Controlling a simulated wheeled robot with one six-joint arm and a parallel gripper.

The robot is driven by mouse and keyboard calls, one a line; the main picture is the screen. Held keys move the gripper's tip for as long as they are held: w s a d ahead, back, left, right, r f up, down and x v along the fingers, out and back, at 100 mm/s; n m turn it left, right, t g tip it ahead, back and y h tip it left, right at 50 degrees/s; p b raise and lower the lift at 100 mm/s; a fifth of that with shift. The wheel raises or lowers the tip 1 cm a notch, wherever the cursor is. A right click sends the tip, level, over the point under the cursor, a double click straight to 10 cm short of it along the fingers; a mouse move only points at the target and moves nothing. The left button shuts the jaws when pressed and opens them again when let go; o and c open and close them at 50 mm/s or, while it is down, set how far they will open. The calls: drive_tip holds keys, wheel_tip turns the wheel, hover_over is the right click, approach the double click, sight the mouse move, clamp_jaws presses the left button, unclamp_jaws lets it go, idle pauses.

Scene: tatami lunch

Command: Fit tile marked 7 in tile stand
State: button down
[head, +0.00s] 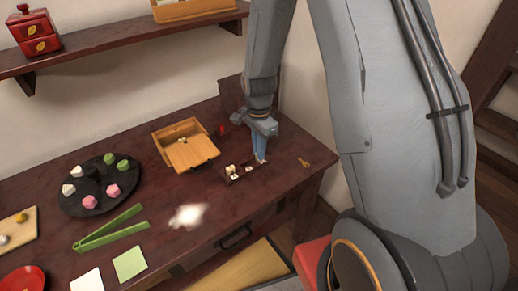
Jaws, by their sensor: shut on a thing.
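The tile stand (228,181) is a small dark rack on the dark wooden table, right of the open wooden box. Small pale tiles (232,170) stand at its left and middle part; their marks are too small to read. My gripper (261,154) points down at the right end of the stand, with its blue fingers close together. It is shut on a small pale tile (262,161), which shows only as a sliver between the fingertips. I cannot read a 7 on it, nor tell whether it touches the stand.
An open wooden box (193,153) with pale pieces stands left of the stand. A small red item (222,129) is behind it, a brass-coloured piece (303,162) to the right. A dark round plate (70,207) with colored sweets and green tongs (108,229) lie farther left.

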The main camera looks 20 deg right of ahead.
drive_tip(key=c, duration=1.8)
unclamp_jaws()
drive_tip(key=shift+o, duration=0.2)
drive_tip(key=shift+r+b, duration=0.55)
drive_tip(key=shift+r, duration=3.35)
drive_tip(key=s+r+n, duration=0.3)
drive_tip(key=s+n, duration=0.4)
drive_tip(key=s, duration=0.1)
drive_tip(key=s+r+n, duration=0.3)
drive_tip(key=s+n, duration=0.4)
drive_tip(key=s, duration=0.2)
drive_tip(key=shift+s+r+t, duration=0.15)
drive_tip(key=shift+t, duration=0.15)
